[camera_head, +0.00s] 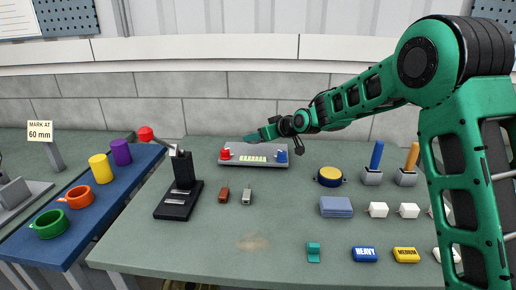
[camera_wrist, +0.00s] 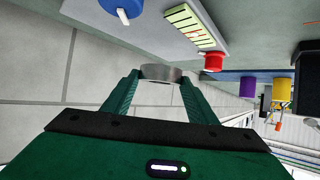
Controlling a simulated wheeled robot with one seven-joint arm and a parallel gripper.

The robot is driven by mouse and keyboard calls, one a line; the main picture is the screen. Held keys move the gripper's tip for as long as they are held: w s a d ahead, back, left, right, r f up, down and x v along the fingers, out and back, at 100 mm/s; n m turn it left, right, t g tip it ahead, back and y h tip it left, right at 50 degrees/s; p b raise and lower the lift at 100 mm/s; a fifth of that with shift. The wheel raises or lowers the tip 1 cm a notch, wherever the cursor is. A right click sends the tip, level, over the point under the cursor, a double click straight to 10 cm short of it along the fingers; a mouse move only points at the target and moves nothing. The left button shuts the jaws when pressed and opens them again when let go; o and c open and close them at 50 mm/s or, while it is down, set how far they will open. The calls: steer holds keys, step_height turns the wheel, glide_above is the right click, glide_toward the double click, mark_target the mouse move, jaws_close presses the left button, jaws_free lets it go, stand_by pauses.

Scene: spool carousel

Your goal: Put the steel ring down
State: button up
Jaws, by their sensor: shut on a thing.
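The steel ring (camera_wrist: 162,72) shows in the wrist view as a short grey metal band between my fingertips. My gripper (camera_wrist: 160,78) is shut on it. In the head view my gripper (camera_head: 250,138) is at the far side of the green table (camera_head: 285,220), near the back wall and by the grey panel. I cannot make out the ring there. In the wrist view the ring appears against the wall, apart from the panel.
The grey panel (camera_head: 252,159) has a red knob (camera_head: 225,154) and a blue knob (camera_head: 282,157). A black stand (camera_head: 183,185) is to its left, a black-and-yellow round pot (camera_head: 330,176) to its right. The table's front middle is clear.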

mark_target(258, 152)
steer(key=shift+w+f, duration=0.35)
steer(key=shift+w, duration=0.25)
steer(key=shift+w+f, duration=0.35)
steer(key=shift+w, duration=0.25)
step_height(258, 152, down, 4)
steer(key=shift+f, duration=0.1)
steer(key=o, duration=1.1)
steer(key=v, duration=1.1)
steer(key=shift+s+d+r, duration=0.1)
steer(key=shift+r, duration=0.15)
steer(key=shift+s+d+r, duration=0.15)
steer(key=shift+s+d, duration=0.05)
steer(key=shift+s, duration=0.05)
